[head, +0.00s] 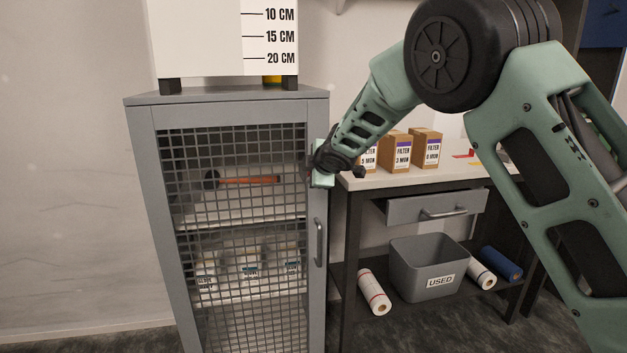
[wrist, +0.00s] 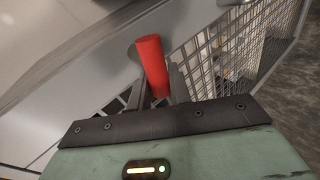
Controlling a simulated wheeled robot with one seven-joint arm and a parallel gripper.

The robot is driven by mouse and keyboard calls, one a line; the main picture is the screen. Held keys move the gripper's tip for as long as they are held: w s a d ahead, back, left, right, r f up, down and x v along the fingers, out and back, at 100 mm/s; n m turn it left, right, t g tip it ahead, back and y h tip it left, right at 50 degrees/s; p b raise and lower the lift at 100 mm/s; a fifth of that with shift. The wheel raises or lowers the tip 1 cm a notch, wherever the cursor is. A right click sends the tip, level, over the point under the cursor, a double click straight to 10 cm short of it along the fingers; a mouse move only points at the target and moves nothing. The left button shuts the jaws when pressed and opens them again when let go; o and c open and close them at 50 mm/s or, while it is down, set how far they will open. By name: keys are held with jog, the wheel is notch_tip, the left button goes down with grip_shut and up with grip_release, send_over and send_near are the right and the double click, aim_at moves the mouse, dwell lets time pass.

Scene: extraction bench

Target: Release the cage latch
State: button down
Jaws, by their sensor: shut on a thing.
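The grey cage (head: 145,190) stands at centre left, with its mesh door (head: 240,215) closed. In the wrist view, the latch (wrist: 151,62) is a red bar beside the cage's mesh (wrist: 240,45). My gripper (head: 317,166) is at the upper right edge of the cage door. It also shows in the wrist view (wrist: 156,93), its dark fingers shut on the red latch. In the head view the latch is hidden by my gripper. The door's grey pull handle (head: 319,242) is below my gripper.
A white box with a scale (head: 200,40) stands on top of the cage. A bench (head: 400,180) to the right holds filter boxes (head: 401,153).

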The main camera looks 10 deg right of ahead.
jog(key=shift+f+n+h+b, duration=0.3)
jog(key=shift+n+h+b, duration=0.35)
jog(key=shift+b, duration=0.25)
jog(key=c, duration=1.6)
grip_release()
jog(key=b+v, duration=0.2)
jog(key=v, duration=1.5)
jog(key=shift+s+a+r+b, duration=0.1)
jog(key=shift+r+b, duration=0.1)
jog(key=shift+b, duration=0.1)
